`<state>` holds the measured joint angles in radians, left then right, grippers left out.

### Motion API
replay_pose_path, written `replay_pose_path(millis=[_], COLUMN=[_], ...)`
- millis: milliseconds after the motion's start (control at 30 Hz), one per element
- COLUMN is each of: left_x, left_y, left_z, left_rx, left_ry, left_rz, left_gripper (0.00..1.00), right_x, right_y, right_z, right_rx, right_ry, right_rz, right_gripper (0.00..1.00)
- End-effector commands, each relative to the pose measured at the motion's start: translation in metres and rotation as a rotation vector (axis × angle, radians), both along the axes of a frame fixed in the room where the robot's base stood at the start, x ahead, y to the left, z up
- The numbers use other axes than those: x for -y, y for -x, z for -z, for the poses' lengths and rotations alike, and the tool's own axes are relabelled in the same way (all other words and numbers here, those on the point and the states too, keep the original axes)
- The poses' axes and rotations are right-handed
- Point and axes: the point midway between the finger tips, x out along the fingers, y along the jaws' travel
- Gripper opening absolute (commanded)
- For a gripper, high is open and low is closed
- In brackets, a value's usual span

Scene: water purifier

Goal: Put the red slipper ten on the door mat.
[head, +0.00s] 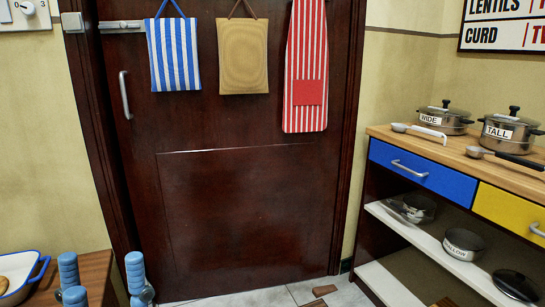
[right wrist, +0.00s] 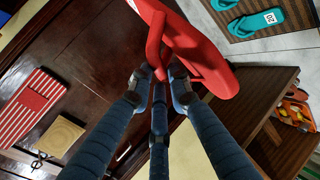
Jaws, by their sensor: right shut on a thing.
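The red slipper (right wrist: 207,68) shows in the right wrist view, tilted, with its strap toward my fingers. My right gripper (right wrist: 160,78) is shut on the strap. No number on the red slipper can be read from this side. A dark brown striped mat (right wrist: 243,34) lies on the pale floor at the upper right of that view, with teal slippers (right wrist: 257,22) on it; one carries a tag that seems to read 20. My left gripper (head: 102,272) is at the lower left of the head view, its blue fingers spread apart with nothing seen between them. The right gripper is outside the head view.
A dark wooden door (head: 240,215) fills the middle, with hanging cloths and mitts. A counter (head: 450,150) with pots and open shelves stands at the right. A low wooden table (head: 95,272) with a white basin (head: 22,275) is at the lower left. Some tiled floor (head: 285,297) shows.

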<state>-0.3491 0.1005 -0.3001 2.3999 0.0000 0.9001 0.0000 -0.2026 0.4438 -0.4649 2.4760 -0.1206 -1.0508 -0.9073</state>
Motion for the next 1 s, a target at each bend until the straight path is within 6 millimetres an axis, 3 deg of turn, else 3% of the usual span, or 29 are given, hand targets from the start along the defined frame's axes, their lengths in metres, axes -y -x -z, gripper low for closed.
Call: replay_pose_path(millis=[200, 400, 1000], left_x=[0.0, 0.0, 0.0], left_y=[0.0, 0.0, 0.0], left_z=[0.0, 0.0, 0.001], left_rx=[-0.001, -0.002, -0.002], left_ry=[0.0, 0.0, 0.0], left_rz=[0.0, 0.0, 0.0], left_gripper=[0.4, 0.4, 0.4], right_x=[-0.027, -0.037, -0.038], right_y=[-0.002, 0.005, 0.007], right_z=[-0.041, -0.066, -0.074], right_rx=[0.012, 0.005, 0.005], right_ry=[-0.01, -0.007, 0.003], right_rz=[0.169, 0.261, 0.286], right_gripper=[0.0, 0.0, 0.0])
